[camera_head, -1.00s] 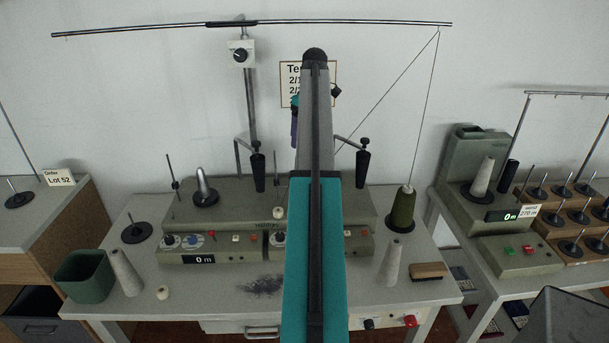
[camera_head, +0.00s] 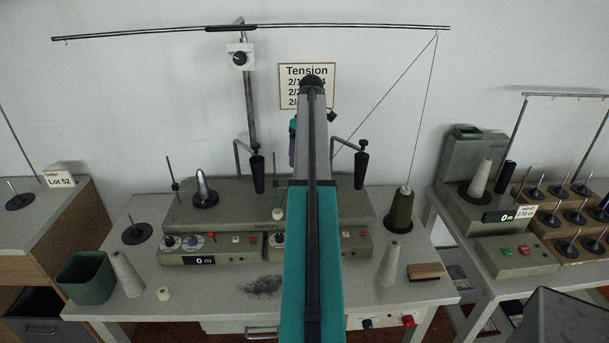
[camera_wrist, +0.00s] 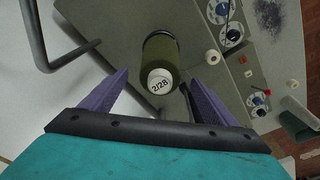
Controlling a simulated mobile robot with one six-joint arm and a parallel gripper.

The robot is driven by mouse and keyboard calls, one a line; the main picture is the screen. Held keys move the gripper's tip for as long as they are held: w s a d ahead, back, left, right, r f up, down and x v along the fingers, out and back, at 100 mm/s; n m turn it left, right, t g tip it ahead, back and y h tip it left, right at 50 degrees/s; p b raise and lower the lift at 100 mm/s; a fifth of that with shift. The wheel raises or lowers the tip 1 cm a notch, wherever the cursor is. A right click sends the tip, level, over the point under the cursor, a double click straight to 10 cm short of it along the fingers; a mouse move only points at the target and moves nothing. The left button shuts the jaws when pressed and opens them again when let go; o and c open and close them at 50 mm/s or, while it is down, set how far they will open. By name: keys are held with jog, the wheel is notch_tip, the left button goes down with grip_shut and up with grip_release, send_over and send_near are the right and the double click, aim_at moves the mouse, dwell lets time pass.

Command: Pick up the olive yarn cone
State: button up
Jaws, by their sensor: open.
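An olive yarn cone (camera_wrist: 162,56) with a white end marked 2/28 is in the wrist view. It lies ahead of and between the purple fingers of my gripper (camera_wrist: 155,98), which are spread wide with nothing between the tips. In the head view, my arm hides most of the gripper; one purple finger (camera_head: 292,150) shows beside it. An olive cone (camera_head: 400,212) stands upright at the right end of the winding machine, with a thread above it. I cannot tell whether both views show the same cone.
The winding machine (camera_head: 225,215) has bent guide rods; one rod (camera_wrist: 38,40) is close on the left in the wrist view. Grey cones (camera_head: 389,264), a brush (camera_head: 425,271) and a green bin (camera_head: 86,278) stand on the table (camera_head: 185,315). A sign (camera_head: 307,72) hangs behind.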

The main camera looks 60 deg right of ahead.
jog(key=shift+w+f, duration=0.1)
jog(key=shift+f, duration=0.7)
jog(key=shift+w+f+p, duration=0.15)
jog(key=shift+f+p, duration=0.55)
jog(key=shift+f, duration=0.6)
jog(key=shift+w+f+p, duration=0.15)
jog(key=shift+f+p, duration=0.55)
jog(key=shift+f, duration=0.55)
jog(key=c, duration=1.3)
jog(key=shift+d+r, duration=0.1)
jog(key=shift+r, duration=0.1)
notch_tip(320, 180, up, 18)
jog(key=b, duration=0.4)
jog(key=shift+f+b, duration=0.15)
jog(key=shift+b, duration=0.15)
